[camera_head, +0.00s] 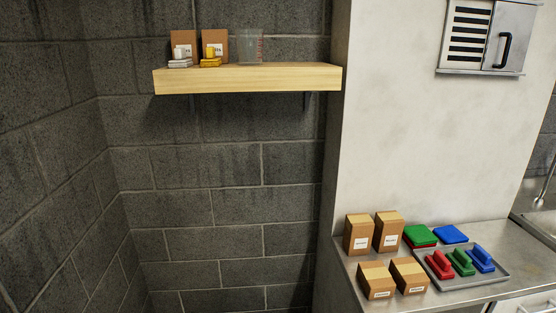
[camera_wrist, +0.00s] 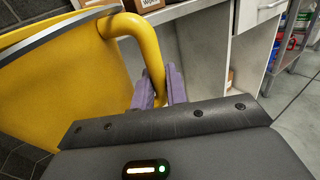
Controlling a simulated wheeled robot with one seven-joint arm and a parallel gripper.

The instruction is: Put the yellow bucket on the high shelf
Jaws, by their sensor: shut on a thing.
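The yellow bucket (camera_wrist: 62,95) fills the left of the wrist view, with a grey rim and a thick yellow handle. My gripper (camera_wrist: 161,90) has purple fingers shut on the lower part of that handle. The bucket is close beside my gripper, and its bottom is out of the picture. The high shelf (camera_head: 250,81) is a light wooden board on the dark block wall in the head view. Neither the bucket nor my gripper shows in the head view.
Two brown boxes (camera_head: 214,46) with a white and a yellow item, and a clear measuring cup (camera_head: 250,47), occupy the shelf's left and middle. Its right end is bare. The steel counter (camera_head: 455,297) at right holds several boxes, pads and a tray (camera_head: 491,277) of coloured handled pads.

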